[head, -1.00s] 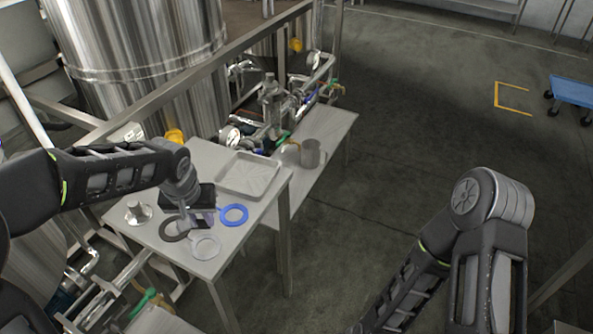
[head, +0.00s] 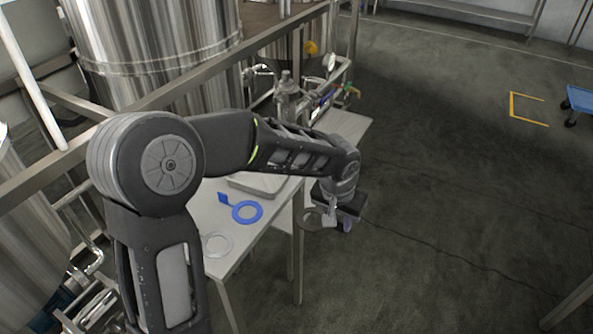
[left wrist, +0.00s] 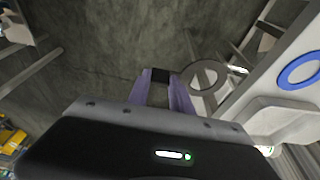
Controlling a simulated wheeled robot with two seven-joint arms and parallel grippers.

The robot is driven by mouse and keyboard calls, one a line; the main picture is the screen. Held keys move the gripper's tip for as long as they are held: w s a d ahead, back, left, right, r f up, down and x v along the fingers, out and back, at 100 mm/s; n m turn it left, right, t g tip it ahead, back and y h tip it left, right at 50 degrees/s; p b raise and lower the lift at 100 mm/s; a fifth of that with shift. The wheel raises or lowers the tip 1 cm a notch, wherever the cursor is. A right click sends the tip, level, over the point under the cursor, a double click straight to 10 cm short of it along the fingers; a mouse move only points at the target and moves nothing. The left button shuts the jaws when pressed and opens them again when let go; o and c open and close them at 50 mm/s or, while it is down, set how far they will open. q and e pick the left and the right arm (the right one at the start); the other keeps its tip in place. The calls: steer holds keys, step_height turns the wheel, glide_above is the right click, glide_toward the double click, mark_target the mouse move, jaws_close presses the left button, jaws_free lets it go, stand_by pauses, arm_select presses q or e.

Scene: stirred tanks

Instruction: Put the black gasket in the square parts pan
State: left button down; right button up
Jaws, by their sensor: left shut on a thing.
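My left gripper (head: 343,220) hangs just past the right edge of the table. It is shut on the black gasket (head: 305,221), a dark flat ring that sticks out to the left of the fingers, clear of the table. In the left wrist view a dark tab sits between the purple fingertips (left wrist: 160,76), and the ring (left wrist: 191,80) shows just right of them. The square parts pan (head: 250,187), a shallow grey tray, is on the table, partly hidden behind my left forearm. It also shows at the right in the left wrist view (left wrist: 265,108). My right gripper is out of view.
A blue gasket (head: 247,212) and a pale, clear-looking gasket (head: 217,245) lie on the table (head: 222,267) in front of the pan. Steel tanks, a rail and pipework stand behind. Floor to the right is open.

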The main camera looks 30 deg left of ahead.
arm_select(q)
steer(key=shift+w+d, duration=0.15)
steer(key=shift+d, duration=0.15)
